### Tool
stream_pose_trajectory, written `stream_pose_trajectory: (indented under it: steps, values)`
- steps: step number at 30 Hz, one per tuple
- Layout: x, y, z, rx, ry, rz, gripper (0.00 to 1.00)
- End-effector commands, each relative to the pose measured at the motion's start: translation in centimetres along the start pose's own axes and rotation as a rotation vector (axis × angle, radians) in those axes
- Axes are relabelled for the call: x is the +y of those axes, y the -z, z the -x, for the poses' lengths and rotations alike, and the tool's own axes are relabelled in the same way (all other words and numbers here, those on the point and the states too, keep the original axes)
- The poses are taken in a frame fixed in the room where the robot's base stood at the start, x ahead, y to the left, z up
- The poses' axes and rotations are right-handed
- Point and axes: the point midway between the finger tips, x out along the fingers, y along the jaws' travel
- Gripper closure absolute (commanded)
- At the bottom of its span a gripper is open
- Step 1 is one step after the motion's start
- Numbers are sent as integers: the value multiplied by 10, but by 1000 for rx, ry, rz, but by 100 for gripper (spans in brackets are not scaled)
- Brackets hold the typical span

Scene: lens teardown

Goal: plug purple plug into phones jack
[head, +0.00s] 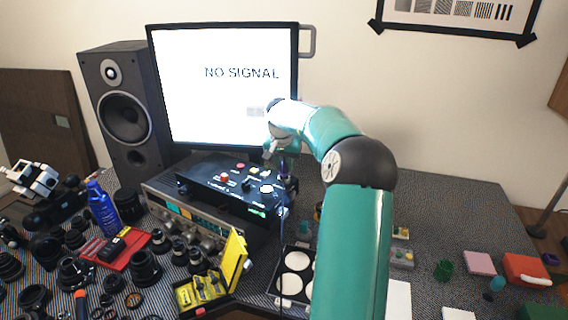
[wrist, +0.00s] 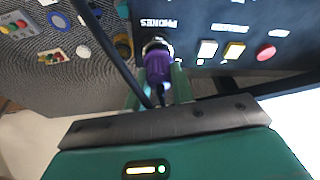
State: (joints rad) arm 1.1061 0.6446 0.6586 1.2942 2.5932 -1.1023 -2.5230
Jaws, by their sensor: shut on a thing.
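The purple plug (wrist: 158,66) is between the green fingers of my gripper (wrist: 158,88), which is shut on it. Its tip end meets the metal ring of the phones jack (wrist: 155,42), beside the printed word PHONES on the black box. The plug is in line with the jack; how deep it sits inside cannot be told. A black cable runs from the plug's back end. In the head view the black box (head: 222,197) sits on a silver unit, and my gripper is at its right end, mostly hidden by my wrist.
White, yellow and red buttons (wrist: 236,50) sit on the panel beside the jack. A monitor (head: 225,100) reading NO SIGNAL and a speaker (head: 124,115) stand behind. Lenses, a blue bottle (head: 102,208) and a yellow case (head: 233,258) crowd the left and front of the table.

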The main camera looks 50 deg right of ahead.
Motion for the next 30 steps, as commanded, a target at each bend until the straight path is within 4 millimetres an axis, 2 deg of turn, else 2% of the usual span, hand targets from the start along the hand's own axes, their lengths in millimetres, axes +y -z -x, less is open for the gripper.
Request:
stream_pose_trajectory:
  steps: [28, 29, 30]
  values:
    - [0, -3, -11, -1, -1, 0, 100]
    - [0, -3, -11, -1, -1, 0, 74]
    - [0, -3, -10, -1, -1, 0, 66]
